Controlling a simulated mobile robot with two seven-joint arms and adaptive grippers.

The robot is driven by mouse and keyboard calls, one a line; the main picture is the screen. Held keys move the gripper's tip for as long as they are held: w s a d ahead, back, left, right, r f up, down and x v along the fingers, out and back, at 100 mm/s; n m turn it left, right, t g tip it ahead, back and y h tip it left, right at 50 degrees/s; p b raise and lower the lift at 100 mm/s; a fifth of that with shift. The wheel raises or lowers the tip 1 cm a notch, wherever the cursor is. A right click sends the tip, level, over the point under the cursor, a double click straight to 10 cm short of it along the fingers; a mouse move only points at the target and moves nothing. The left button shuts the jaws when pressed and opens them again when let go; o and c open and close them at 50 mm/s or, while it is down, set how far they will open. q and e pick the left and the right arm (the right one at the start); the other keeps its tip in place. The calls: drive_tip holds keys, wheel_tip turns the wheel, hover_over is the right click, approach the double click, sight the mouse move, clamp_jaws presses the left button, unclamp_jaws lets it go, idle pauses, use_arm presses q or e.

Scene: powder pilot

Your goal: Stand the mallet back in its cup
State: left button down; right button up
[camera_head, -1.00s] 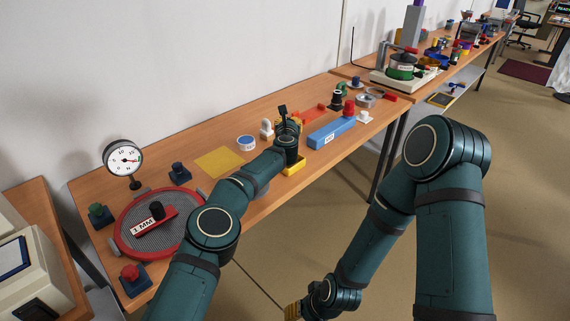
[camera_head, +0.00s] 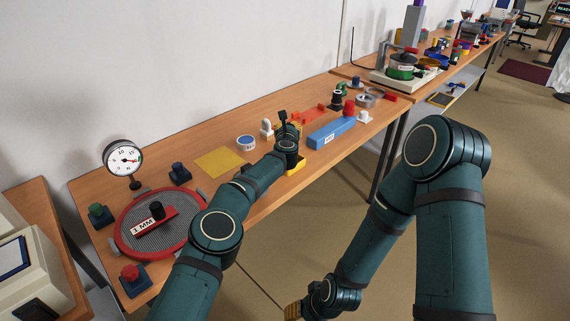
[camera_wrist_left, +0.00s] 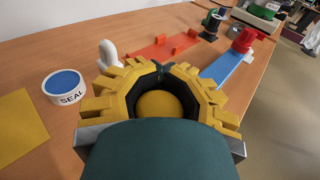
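I cannot tell whether anything is held. A small dark block on a stem rises beside this wrist; I cannot tell whether it is part of my arm. I cannot make out the mallet for certain. A black cup-like cylinder (camera_head: 337,98) stands farther right. My right gripper (camera_head: 292,311) hangs low, away from the bench.
A SEAL tub (camera_head: 246,143), a white rounded piece (camera_head: 267,129), an orange rack (camera_head: 308,114) and a blue bar (camera_head: 331,132) stand close by. A large red-rimmed sieve (camera_head: 125,215) lies left.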

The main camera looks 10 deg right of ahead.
use_arm(q)
drive_tip(key=shift+f, duration=0.3)
drive_tip(key=c, duration=0.9)
unclamp_jaws()
drive_tip(key=shift+c, duration=0.2)
drive_tip(key=shift+f, duration=0.15)
drive_tip(key=shift+s, duration=0.15)
